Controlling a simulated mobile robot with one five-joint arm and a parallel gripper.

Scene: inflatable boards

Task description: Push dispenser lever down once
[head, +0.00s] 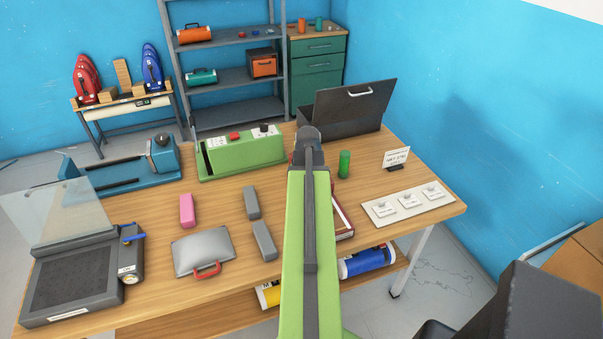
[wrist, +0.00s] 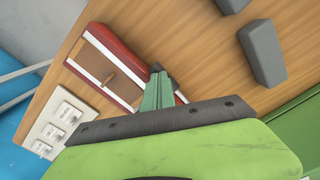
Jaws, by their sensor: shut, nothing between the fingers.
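No part in view is clearly a dispenser lever. A green machine (head: 240,157) on the table has a red button (head: 234,135) and a black knob (head: 264,129) on top. A grey machine (head: 75,285) with a raised clear lid has a small blue handle (head: 134,238) at its side. My gripper (wrist: 158,88) is shut and empty in the wrist view, pointing toward a red and white box (wrist: 85,65) with a brown piece inside; the gap cannot be judged. In the head view my arm hides the fingers and most of that box.
A dark open case (head: 340,120) stands behind my arm. A green cylinder (head: 344,164) and a white switch panel (head: 408,203) are to the right. A pink block (head: 187,210), grey blocks (head: 264,240) and a silver case (head: 203,252) lie left. Bare wood shows between them.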

